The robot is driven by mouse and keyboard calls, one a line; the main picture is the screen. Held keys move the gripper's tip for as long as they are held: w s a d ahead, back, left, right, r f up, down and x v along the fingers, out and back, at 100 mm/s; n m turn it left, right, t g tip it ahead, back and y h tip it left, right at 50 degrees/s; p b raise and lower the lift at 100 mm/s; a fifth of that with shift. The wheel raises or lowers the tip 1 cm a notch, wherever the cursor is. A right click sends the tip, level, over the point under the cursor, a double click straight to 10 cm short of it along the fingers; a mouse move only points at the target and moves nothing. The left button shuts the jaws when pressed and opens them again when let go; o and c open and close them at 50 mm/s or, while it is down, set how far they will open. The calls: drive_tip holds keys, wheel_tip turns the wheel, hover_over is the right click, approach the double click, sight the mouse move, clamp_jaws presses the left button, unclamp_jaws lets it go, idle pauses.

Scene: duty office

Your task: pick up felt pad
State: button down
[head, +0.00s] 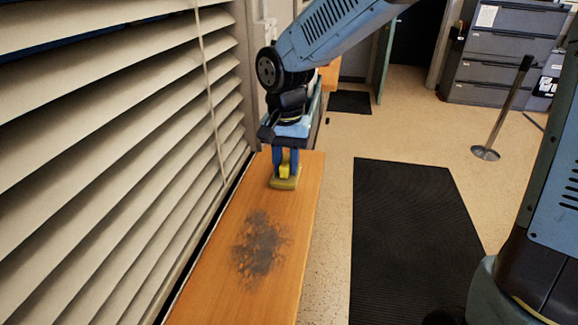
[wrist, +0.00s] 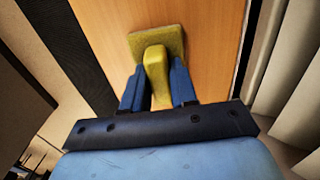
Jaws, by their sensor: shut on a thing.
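The felt pad (head: 286,183) is a yellowish block with a flat square base and a raised yellow grip. It is at the far end of the orange-brown wooden ledge (head: 300,215), at or just above the surface; I cannot tell if it touches. My gripper (head: 285,167) points down with its blue fingers on both sides of the raised grip, shut on it. In the wrist view the pad (wrist: 160,42) shows its square base beyond the fingertips, and my gripper (wrist: 157,85) has a finger on each side of the yellow grip.
A dark grey smudge (head: 258,248) marks the ledge nearer to me. Slatted blinds (head: 120,120) run close along the left. A black mat (head: 410,220) lies on the floor to the right. A post with a round base (head: 486,153) and grey cabinets (head: 500,50) stand farther back.

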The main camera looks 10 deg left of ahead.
sight(286, 160)
drive_tip(key=shift+r, duration=0.4)
wheel_tip(286, 160, up, 3)
drive_tip(key=shift+s+f, duration=0.1)
drive_tip(key=shift+f, duration=0.1)
drive_tip(key=s+d+r, duration=0.4)
drive_tip(key=s+r, duration=0.5)
drive_tip(key=s, duration=0.4)
drive_tip(key=shift+r, duration=0.25)
drive_tip(key=shift+s+d, duration=0.1)
